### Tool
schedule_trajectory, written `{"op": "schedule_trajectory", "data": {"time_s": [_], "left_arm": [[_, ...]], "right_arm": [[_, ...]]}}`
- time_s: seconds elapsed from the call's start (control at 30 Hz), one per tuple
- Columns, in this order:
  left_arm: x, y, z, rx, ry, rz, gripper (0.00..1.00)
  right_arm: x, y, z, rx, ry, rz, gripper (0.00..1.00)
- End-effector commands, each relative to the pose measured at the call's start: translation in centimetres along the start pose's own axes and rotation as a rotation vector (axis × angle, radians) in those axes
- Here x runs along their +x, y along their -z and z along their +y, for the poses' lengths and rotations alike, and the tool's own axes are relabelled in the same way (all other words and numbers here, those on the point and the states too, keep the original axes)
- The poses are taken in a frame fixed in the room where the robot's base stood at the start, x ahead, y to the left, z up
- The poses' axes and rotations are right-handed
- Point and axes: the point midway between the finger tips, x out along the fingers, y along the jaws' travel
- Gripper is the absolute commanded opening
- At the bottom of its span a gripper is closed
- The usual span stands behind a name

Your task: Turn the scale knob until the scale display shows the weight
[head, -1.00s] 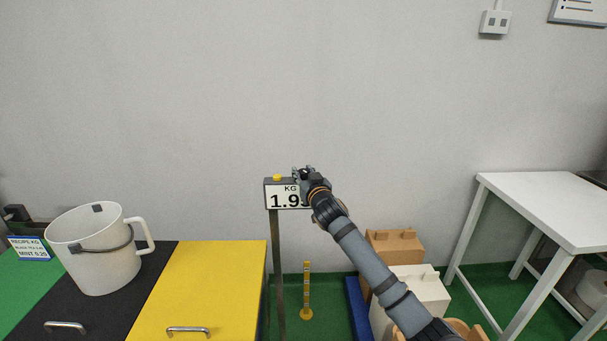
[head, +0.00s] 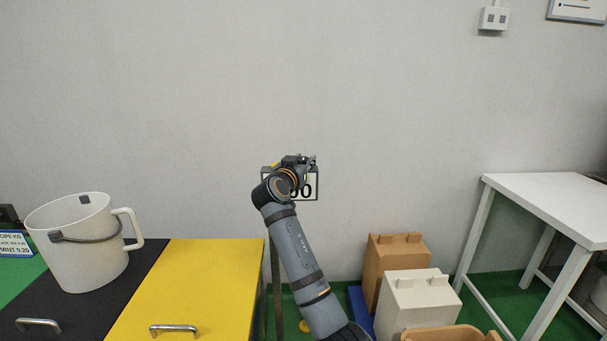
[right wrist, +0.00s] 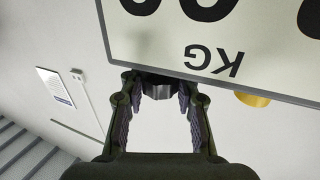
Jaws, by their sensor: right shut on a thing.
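The scale display (head: 308,184) is a white panel in a dark frame on a post, in the middle of the head view. My right arm hides its left part; the visible digits look like 00. In the right wrist view the display (right wrist: 220,40) is upside down, with KG readable and the digits cut off by the top edge. The dark scale knob (right wrist: 158,88) sits at the display's edge, between the fingers of my right gripper (right wrist: 158,97), which is shut on it. In the head view the right gripper (head: 302,161) is at the display's top. My left gripper is out of view.
A yellow button (right wrist: 252,99) is on the same edge of the display. A white pail (head: 85,245) stands on the black cabinet top at left, beside a yellow cabinet (head: 190,285). Brown and white boxes (head: 415,305) and a white table (head: 550,205) are at right.

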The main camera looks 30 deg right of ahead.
Motion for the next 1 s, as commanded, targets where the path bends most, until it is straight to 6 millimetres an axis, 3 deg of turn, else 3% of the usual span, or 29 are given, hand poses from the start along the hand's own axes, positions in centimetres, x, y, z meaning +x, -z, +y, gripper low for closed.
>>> {"op": "schedule_trajectory", "data": {"time_s": [0.03, 0.3, 0.87, 0.9, 1.0], "left_arm": [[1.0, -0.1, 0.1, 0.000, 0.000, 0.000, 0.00], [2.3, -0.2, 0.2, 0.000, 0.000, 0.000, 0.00], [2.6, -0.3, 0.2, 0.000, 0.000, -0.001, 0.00], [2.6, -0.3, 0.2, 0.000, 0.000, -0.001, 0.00], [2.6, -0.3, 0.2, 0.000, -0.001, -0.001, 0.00]], "right_arm": [[0.0, -0.4, -0.1, 0.003, -0.025, 0.001, 0.00], [0.0, -0.1, -0.1, 0.000, -0.135, 0.001, 0.00], [0.1, 0.1, 0.0, -0.001, -0.171, 0.002, 0.00], [0.1, 0.1, 0.0, -0.001, -0.170, 0.002, 0.33], [0.1, 0.1, 0.0, -0.001, -0.170, 0.002, 0.46]]}}
